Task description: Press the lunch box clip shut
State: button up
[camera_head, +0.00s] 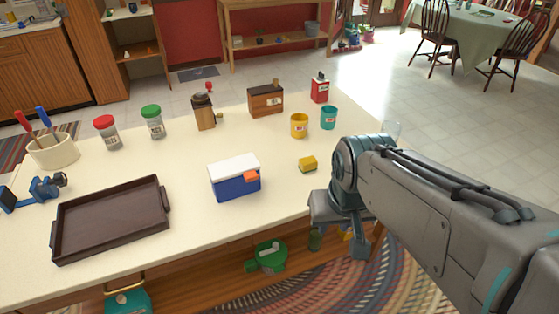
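The lunch box (228,187) is a small blue box with a white lid (234,166). It stands upright on the cream counter (150,285), near the front edge. The lid looks closed. An orange clip (251,176) sits at the top of its front face, toward the right, and appears to stick outward; its exact angle is too small to tell. My gripper (345,240) hangs at the counter's front right edge, to the right of the lunch box and apart from it.
A brown tray (112,220) lies to the left. Yellow (299,126) and teal (328,118) mugs and a wooden box (265,101) stand behind. Counter space around the lunch box is clear.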

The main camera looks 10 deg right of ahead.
aim_at(249, 176)
jog(key=z, duration=0.75)
jog(key=k, duration=1)
jog(key=z, duration=0.9)
jog(key=i, duration=1)
jog(key=u, duration=0.5)
jog(key=i, duration=0.9)
jog(key=u, duration=1.4)
jog(key=i, duration=0.45)
jog(key=u, duration=0.4)
